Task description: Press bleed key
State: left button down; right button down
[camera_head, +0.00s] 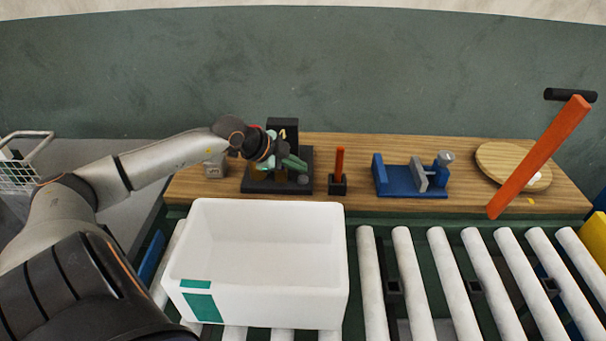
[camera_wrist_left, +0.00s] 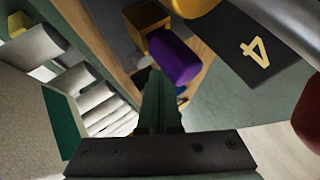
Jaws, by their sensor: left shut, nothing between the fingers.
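My left gripper (camera_head: 294,163) is shut and empty, its green fingers over the black-based device (camera_head: 247,185) on the wooden shelf. In the left wrist view the shut fingers (camera_wrist_left: 155,76) point at a purple rounded part (camera_wrist_left: 174,60) beside a brass block (camera_wrist_left: 147,18). I cannot tell whether the fingertips touch the purple part. A black plate with a yellow number 4 (camera_wrist_left: 262,50) stands behind it. No part is clearly labelled as the bleed key, and my wrist hides much of the device in the head view. My right gripper is not in view.
A white foam box (camera_head: 335,250) sits on the rollers (camera_head: 445,265) in front. Right of the device on the wooden shelf (camera_head: 440,150) stand an orange lever (camera_head: 340,160), a blue clamp fixture (camera_head: 398,185) and a round wooden board (camera_head: 490,160) with a long orange handle (camera_head: 540,155).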

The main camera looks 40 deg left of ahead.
aim_at(298, 181)
pick_arm(q)
jog(key=shift+f, duration=0.2)
dwell(0.4)
jog(key=shift+f, duration=0.25)
jog(key=shift+f+b, duration=0.3)
jog(key=shift+f, duration=0.3)
dwell(0.8)
jog(key=shift+r, duration=0.1)
jog(key=shift+r+p, duration=0.9)
jog(key=shift+p, duration=0.1)
notch_tip(298, 181, up, 3)
jog(key=shift+f+p, duration=0.2)
jog(key=shift+p, duration=1.05)
notch_tip(298, 181, up, 2)
jog(key=shift+r+p, duration=0.2)
jog(key=shift+p, duration=0.35)
